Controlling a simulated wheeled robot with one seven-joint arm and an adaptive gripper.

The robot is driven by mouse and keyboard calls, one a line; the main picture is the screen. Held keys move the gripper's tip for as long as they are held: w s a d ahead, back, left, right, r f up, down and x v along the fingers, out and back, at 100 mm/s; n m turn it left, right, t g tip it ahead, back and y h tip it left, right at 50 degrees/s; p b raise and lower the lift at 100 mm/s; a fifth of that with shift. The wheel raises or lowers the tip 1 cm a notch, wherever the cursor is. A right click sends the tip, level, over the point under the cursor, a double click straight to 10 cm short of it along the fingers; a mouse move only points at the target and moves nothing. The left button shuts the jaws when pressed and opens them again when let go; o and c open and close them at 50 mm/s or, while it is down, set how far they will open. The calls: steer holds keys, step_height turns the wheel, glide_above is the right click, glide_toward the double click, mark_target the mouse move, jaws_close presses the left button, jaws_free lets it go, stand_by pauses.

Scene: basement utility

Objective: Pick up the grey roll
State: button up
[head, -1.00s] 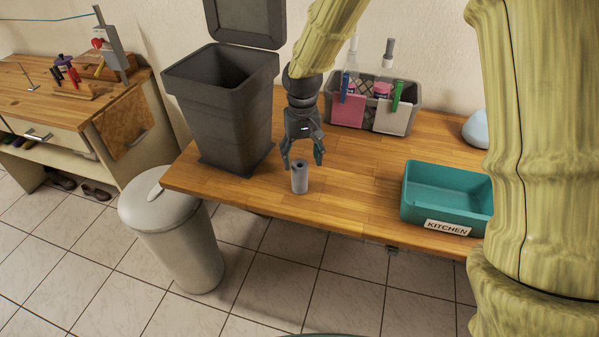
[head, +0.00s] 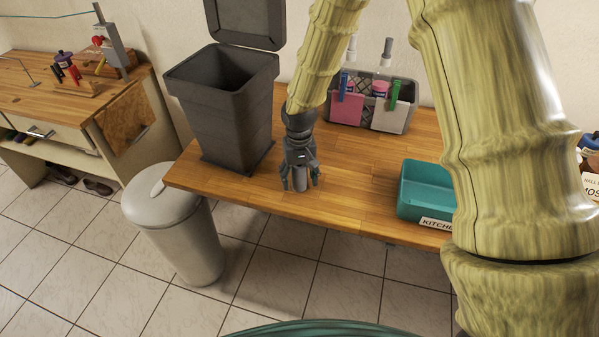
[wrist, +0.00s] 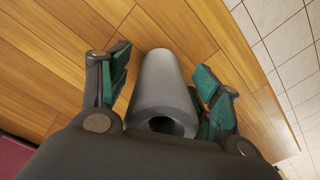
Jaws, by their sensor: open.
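The grey roll (head: 299,181) stands upright on the wooden table near its front edge. In the wrist view the roll (wrist: 160,88) lies between the two fingers, with its dark hollow end toward the camera. My gripper (head: 300,183) has come down around the roll from above. Its green-padded fingers, also in the wrist view (wrist: 165,95), are open, one on each side. A gap shows on the left; on the right the finger is close to the roll, and I cannot tell if it touches. The gripper partly hides the roll in the head view.
A dark grey bin (head: 228,110) stands on the table left of my gripper. A teal box labelled KITCHEN (head: 425,190) sits to the right, partly behind my arm. A grey caddy (head: 398,115) stands at the back. A lidded white bin (head: 178,225) is on the floor.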

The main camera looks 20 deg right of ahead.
steer(key=shift+f, duration=0.3)
steer(key=c, duration=1.1)
steer(key=shift+r, duration=0.1)
